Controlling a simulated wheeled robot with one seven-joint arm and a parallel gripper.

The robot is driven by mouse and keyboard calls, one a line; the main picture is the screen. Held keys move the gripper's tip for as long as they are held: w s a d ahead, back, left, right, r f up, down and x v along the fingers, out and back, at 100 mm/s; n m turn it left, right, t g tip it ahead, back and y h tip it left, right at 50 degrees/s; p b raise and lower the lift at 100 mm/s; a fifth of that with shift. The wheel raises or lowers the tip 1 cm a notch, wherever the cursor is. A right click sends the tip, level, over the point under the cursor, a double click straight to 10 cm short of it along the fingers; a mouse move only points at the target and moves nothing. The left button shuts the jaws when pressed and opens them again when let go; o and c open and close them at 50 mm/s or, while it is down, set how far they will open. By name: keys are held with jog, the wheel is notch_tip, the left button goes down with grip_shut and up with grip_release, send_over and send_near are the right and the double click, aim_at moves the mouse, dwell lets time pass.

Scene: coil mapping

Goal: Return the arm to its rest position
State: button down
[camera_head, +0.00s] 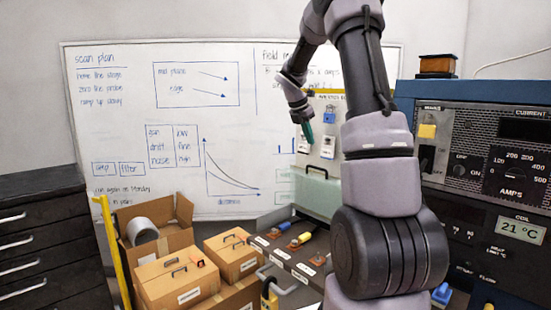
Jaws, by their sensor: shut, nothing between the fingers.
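My arm rises from the lower right of the head view and bends over at the top. Its end hangs down left of the upper arm. My gripper (308,133) points downward in front of the board with hanging tags, with its green-tinted fingertips together and nothing visible between them. It appears apart from the board, though the exact gap is hard to judge. My arm hides part of the whiteboard's right side and part of the bench behind it.
A whiteboard (135,80) stands behind. Cardboard boxes (178,280) and a yellow post (112,240) are at lower left, beside black drawers (40,245). A control cabinet (480,125) with dials stands close on the right. A panel with coloured plugs (290,255) lies below.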

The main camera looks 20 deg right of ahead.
jog(key=s+a+r+m+t+y, duration=0.1)
jog(key=s+a+r+m+y, duration=0.1)
jog(key=s+a+r+m, duration=0.35)
jog(key=s+a+r+m+t+y, duration=0.1)
jog(key=s+a+r+m, duration=0.2)
jog(key=s+a+m, duration=0.65)
jog(key=s+a+m+t+y, duration=0.1)
jog(key=s+a+m+y, duration=0.1)
jog(key=s+m, duration=0.3)
jog(key=s+a+m+t+y, duration=0.2)
jog(key=s+a+m, duration=0.3)
jog(key=s, duration=0.7)
jog(key=shift+s+a+m, duration=0.15)
jog(key=shift+m, duration=0.65)
jog(key=shift+f, duration=0.1)
